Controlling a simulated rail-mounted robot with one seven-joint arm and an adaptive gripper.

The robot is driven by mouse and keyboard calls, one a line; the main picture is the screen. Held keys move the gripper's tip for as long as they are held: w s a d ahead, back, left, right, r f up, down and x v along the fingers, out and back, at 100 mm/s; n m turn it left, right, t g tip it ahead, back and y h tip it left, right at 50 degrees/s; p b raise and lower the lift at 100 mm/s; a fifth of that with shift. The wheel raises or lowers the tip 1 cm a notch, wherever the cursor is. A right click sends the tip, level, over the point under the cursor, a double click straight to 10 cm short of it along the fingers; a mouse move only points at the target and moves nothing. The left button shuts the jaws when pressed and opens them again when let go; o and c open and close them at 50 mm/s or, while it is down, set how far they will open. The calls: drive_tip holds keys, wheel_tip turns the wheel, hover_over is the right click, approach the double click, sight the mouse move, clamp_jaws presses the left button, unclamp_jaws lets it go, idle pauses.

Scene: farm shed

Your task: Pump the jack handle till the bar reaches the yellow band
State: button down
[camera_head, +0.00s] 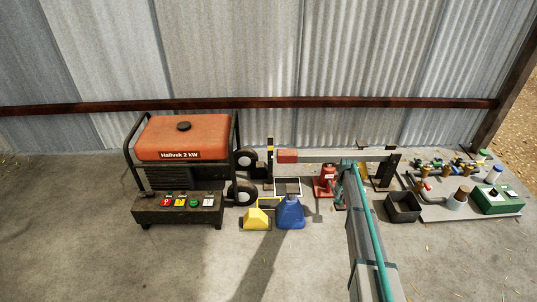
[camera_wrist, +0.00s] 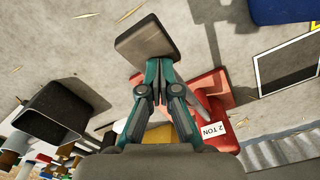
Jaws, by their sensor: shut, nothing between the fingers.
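The red jack (camera_head: 325,182) stands on the concrete floor under a long grey bar (camera_head: 335,155) with a red end. In the wrist view the jack (camera_wrist: 212,85) carries a "2 TON" label. A flat grey paddle, which looks like the jack handle's end (camera_wrist: 146,48), lies just beyond my fingertips; I cannot tell whether they touch it. My gripper (camera_wrist: 158,62) is shut and empty, with its teal fingers together. In the head view my arm hides most of the gripper. A dark post (camera_head: 270,160) stands by the bar's red end; I cannot make out the yellow band clearly.
An orange generator (camera_head: 183,138) stands left. A blue container (camera_head: 290,213) and a yellow one (camera_head: 256,218) sit left of my arm. The front floor is clear.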

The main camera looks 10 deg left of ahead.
drive_tip(key=shift+w+a+f, duration=0.1)
drive_tip(key=shift+f, duration=1)
drive_tip(key=shift+w+f, duration=0.1)
drive_tip(key=shift+f, duration=0.95)
drive_tip(key=shift+r, duration=0.1)
drive_tip(key=shift+s+r+p, duration=0.15)
drive_tip(key=shift+r+p, duration=0.85)
drive_tip(key=shift+r, duration=0.75)
drive_tip(key=shift+s+r+p, duration=0.2)
drive_tip(key=shift+r+p, duration=0.8)
drive_tip(key=shift+r, duration=0.8)
drive_tip(key=shift+s+r+p, duration=0.15)
drive_tip(key=shift+r+p, duration=0.85)
drive_tip(key=shift+r, duration=0.75)
drive_tip(key=shift+f, duration=0.1)
